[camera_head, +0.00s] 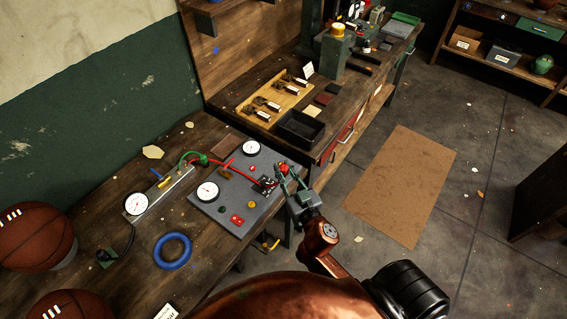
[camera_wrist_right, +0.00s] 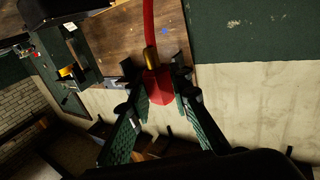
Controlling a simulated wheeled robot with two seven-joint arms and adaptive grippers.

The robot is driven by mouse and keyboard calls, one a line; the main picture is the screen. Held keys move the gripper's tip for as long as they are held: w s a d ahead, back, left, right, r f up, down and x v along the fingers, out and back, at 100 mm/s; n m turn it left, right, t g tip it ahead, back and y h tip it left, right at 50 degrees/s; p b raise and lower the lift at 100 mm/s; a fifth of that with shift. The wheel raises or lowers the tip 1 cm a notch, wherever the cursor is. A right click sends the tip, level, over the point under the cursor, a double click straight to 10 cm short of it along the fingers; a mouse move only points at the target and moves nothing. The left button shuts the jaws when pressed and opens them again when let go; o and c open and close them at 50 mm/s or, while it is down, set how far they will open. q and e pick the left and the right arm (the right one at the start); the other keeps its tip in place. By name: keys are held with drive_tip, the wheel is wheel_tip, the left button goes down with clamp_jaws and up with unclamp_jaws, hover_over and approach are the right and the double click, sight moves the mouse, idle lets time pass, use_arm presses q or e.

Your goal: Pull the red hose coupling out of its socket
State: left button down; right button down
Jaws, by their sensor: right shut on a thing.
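The red hose coupling (camera_wrist_right: 158,88) is between the fingers of my right gripper (camera_wrist_right: 155,82) in the right wrist view, with a brass piece and red hose (camera_wrist_right: 149,22) running on from it. In the head view my right gripper (camera_head: 281,178) is shut on the coupling at the right edge of the grey gauge panel (camera_head: 225,213). A bit of red (camera_head: 284,168) shows at its fingers. The red hose runs left to a green fitting (camera_head: 201,159). My left gripper is not in view.
The panel carries gauges (camera_head: 207,192) and a red switch (camera_head: 237,219). A black tray (camera_head: 301,130) and a wooden tool board (camera_head: 272,100) lie beyond it. A blue ring (camera_head: 173,251) and basketballs (camera_head: 35,237) are at left.

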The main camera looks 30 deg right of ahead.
drive_tip(key=shift+s+a+f, duration=0.1)
drive_tip(key=shift+s, duration=0.1)
wheel_tip(320, 180, down, 7)
drive_tip(key=b, duration=0.6)
drive_tip(key=shift+f, duration=0.15)
idle(1.1)
